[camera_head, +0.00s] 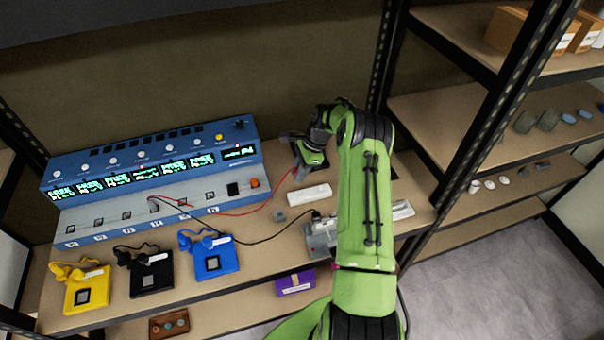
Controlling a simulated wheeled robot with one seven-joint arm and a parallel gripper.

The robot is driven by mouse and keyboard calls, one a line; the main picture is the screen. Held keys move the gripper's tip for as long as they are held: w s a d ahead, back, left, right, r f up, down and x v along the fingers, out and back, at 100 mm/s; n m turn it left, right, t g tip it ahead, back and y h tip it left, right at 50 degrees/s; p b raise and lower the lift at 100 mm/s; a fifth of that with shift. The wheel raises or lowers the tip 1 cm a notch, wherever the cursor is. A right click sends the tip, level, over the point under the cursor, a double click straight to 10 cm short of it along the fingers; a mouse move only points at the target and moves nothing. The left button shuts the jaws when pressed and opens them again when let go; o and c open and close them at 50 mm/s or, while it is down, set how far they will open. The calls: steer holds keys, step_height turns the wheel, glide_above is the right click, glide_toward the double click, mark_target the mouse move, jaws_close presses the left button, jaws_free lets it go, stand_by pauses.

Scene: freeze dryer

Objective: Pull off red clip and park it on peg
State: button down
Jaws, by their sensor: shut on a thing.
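My green arm reaches to the back right of the bench, and my gripper (299,171) points down and left above the wood top. It is shut on the red clip, which is small and mostly hidden by the fingers. A red lead (262,207) runs from the blue instrument up to the gripper. A black lead (275,235) runs to a grey metal fixture (318,238), partly hidden behind my arm. I cannot make out a peg for certain.
The blue instrument (150,165) with green displays fills the left of the bench. Yellow (88,290), black (151,272) and blue (209,259) pads lie in front. Shelving stands at right.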

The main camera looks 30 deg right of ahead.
mark_target(297, 192)
steer(key=shift+f+b, duration=0.1)
steer(key=shift+b, duration=0.65)
steer(key=shift+f+b, duration=1.95)
steer(key=shift+f, duration=0.9)
steer(key=shift+f+b, duration=0.6)
steer(key=shift+f, duration=0.6)
steer(key=c, duration=0.9)
jaws_free()
steer(key=shift+r, duration=0.1)
